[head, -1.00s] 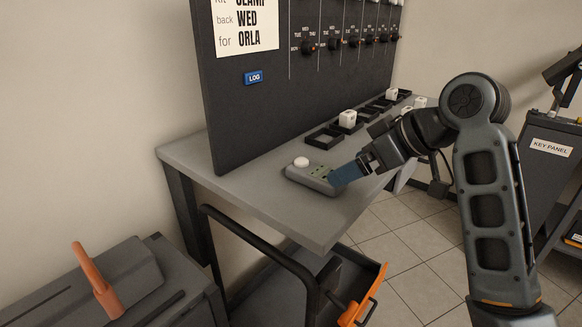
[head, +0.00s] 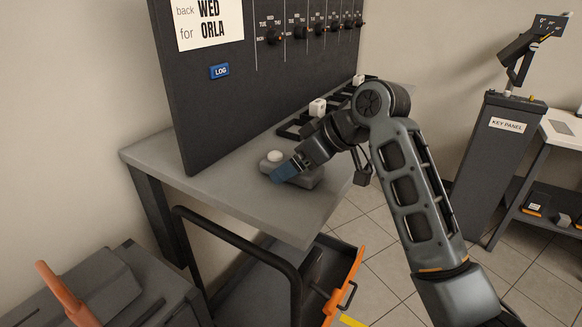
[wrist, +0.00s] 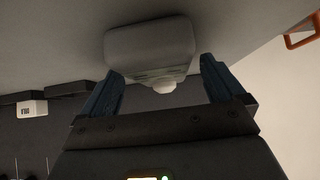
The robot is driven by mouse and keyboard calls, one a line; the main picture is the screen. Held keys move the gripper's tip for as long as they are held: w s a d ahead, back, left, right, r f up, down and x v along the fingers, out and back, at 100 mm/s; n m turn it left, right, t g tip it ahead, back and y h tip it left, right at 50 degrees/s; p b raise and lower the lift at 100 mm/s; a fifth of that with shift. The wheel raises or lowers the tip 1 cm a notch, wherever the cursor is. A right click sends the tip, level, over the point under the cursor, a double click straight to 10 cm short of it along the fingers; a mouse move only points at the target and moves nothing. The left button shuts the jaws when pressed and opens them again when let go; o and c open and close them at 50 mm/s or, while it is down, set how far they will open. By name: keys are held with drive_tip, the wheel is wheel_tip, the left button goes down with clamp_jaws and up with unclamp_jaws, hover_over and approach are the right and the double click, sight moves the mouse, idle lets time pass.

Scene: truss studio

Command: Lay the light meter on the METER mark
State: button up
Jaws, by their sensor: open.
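The light meter is a rounded grey block (head: 308,181) with a white dome (head: 275,156), lying on the grey bench. In the wrist view its grey body (wrist: 150,42) is ahead of my fingers and its dome (wrist: 165,87) shows in the gap between them. My gripper (head: 279,174), with blue fingers, is at the meter and hides part of it in the head view. In the wrist view my gripper (wrist: 161,68) is open with nothing held. I cannot tell whether a finger touches the meter. I see no METER mark.
The bench (head: 235,195) is bare at its near left. A dark upright panel (head: 260,90) with knobs stands along its back. Black trays (head: 295,130) and a white cube (head: 317,107) lie farther along. A drawer with an orange edge (head: 345,287) juts out below.

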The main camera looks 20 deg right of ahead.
drive_tip(key=c, duration=1.3)
drive_tip(key=shift+o, duration=0.2)
drive_tip(key=shift+r, duration=0.15)
